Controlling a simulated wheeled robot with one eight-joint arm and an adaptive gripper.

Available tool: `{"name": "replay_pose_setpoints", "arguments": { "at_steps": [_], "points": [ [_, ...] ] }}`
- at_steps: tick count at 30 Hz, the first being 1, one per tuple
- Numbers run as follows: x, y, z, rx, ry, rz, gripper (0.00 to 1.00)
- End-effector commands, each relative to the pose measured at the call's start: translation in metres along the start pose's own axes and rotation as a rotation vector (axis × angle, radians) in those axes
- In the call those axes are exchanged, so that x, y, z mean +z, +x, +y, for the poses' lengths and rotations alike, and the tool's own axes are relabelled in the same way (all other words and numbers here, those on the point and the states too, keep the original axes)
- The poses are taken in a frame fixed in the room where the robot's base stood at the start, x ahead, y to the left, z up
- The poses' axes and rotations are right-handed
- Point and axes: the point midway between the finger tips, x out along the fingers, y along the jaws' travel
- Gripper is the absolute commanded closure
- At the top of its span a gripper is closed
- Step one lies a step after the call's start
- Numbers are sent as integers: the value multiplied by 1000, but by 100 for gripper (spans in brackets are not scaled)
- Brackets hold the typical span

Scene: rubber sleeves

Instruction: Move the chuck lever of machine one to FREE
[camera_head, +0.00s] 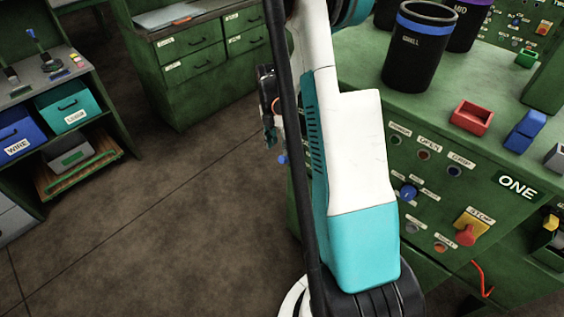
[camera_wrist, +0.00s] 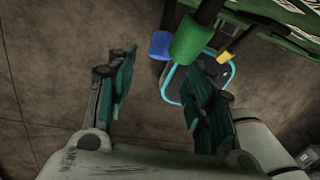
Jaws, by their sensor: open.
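Machine one (camera_head: 460,225) is the green cabinet at the right of the head view, with a plate reading ONE. Which part is its chuck lever is not clear. A small blue knob (camera_head: 283,159) shows at its left side, beside my arm. In the wrist view a green cylindrical grip (camera_wrist: 194,40) on a dark rod is near the right finger, with a blue piece (camera_wrist: 160,45) and a yellow piece (camera_wrist: 226,57) by it. No FREE marking is readable. My gripper (camera_wrist: 160,72) is open, with nothing between its fingers; in the head view it is partly hidden behind my arm.
On machine one's top stand a dark bin (camera_head: 418,55), a red tray (camera_head: 471,117) and a blue block (camera_head: 525,130). Its front has a red stop button (camera_head: 466,236) and a red hooked bar (camera_head: 482,277). A drawer cabinet (camera_head: 205,65) stands behind; the floor (camera_head: 170,215) left is clear.

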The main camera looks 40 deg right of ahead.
Motion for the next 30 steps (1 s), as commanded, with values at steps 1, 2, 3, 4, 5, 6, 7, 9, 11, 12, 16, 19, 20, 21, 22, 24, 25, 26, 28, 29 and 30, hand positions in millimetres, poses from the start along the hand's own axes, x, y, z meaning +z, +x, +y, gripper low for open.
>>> {"name": "replay_pose_setpoints", "arguments": {
  "at_steps": [1, 2, 3, 4, 5, 6, 7, 9, 11, 12, 16, 19, 20, 21, 22, 24, 25, 26, 28, 29, 30],
  "points": [
    [0, 14, 0, 0, 1, 0, 52],
    [0, 20, 0, 0, 1, 0, 52],
    [0, 28, 1, 0, 1, 0, 52],
    [0, 33, 0, 0, 1, 0, 52],
    [0, 39, 0, 0, 1, 0, 52],
    [0, 46, 1, 0, 1, 0, 52],
    [0, 51, 1, 0, 1, -1, 52],
    [0, 61, 0, 0, 0, -1, 52],
    [0, 68, 1, 0, 0, -1, 52],
    [0, 72, 0, 0, 0, -1, 52],
    [0, 80, 0, 0, 0, -1, 52],
    [0, 82, 0, 0, 0, -1, 52],
    [0, 82, 0, 0, 0, -1, 52],
    [0, 83, 0, 0, 0, -1, 52],
    [0, 82, 0, 0, 0, -1, 52],
    [0, 82, 0, 0, 0, -1, 52],
    [0, 82, 0, 0, 0, -1, 52],
    [0, 82, 0, 0, 0, -1, 52],
    [0, 82, 0, 0, 0, -1, 66],
    [0, 82, 0, 0, 0, -1, 72],
    [0, 82, 0, 0, 0, -1, 82]
  ]
}}
